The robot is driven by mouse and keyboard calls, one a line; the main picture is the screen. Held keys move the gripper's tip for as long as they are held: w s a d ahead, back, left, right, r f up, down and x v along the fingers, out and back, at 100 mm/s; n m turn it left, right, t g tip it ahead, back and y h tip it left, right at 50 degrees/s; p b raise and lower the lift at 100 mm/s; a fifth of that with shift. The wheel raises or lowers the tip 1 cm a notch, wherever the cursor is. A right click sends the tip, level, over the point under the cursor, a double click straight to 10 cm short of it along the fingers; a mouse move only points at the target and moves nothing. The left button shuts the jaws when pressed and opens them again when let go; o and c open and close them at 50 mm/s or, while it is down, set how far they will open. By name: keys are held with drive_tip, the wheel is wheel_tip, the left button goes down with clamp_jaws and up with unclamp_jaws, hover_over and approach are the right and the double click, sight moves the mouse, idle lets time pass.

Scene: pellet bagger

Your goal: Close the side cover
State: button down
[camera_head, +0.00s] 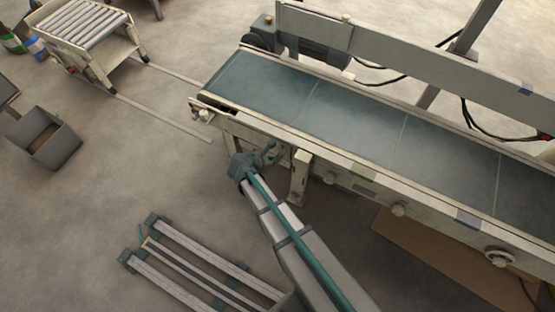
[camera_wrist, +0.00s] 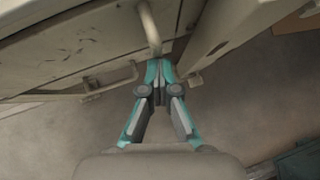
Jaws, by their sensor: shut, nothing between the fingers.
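My gripper (camera_head: 272,154) is at the conveyor's near side, below the belt's left end. In the wrist view its teal fingertips (camera_wrist: 160,66) are together and empty, at the lower end of a pale rod or bar (camera_wrist: 150,28); I cannot tell whether they touch it. A scuffed pale panel (camera_wrist: 62,48), seemingly the side cover, fills the upper left of the wrist view. A bent metal handle or bracket (camera_wrist: 110,80) is at its lower edge, left of the fingertips. In the head view my arm and gripper hide much of this area, and the cover's angle is unclear.
A pale support leg (camera_head: 300,178) stands close to the right of my gripper. The conveyor belt (camera_head: 345,115) runs above. A roller stand (camera_head: 85,35) and grey bin (camera_head: 45,140) are at left. The floor (camera_head: 130,180) left of my arm is largely free.

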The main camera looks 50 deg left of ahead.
drive_tip(key=shift+w+r, duration=0.1)
drive_tip(key=shift+w, duration=0.15)
